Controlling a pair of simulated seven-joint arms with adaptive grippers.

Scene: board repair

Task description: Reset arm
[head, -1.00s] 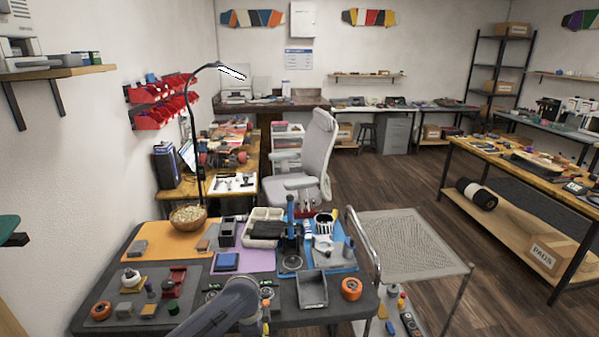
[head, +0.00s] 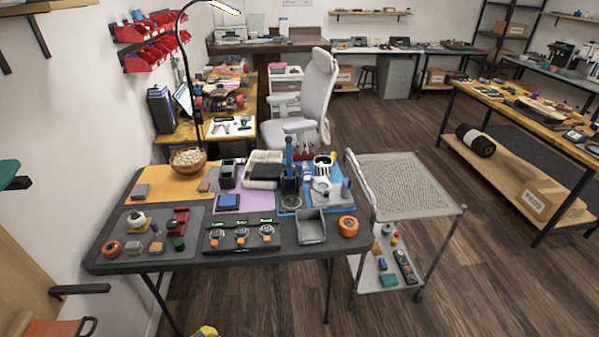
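Neither of my grippers shows in the head view, and no arm link lies over the table now. The dark work table (head: 290,245) stands in full view with its front edge clear. On it lie a grey mat (head: 130,245) with small parts at the left, a black tray with several orange-based parts (head: 239,237) at the front middle, an empty grey bin (head: 311,228) and an orange wheel (head: 348,226) at the right. A blue upright tool (head: 290,175) stands near the middle on a blue mat.
A grey chair (head: 312,110) is behind the table. Wooden floor (head: 465,285) is open at the right.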

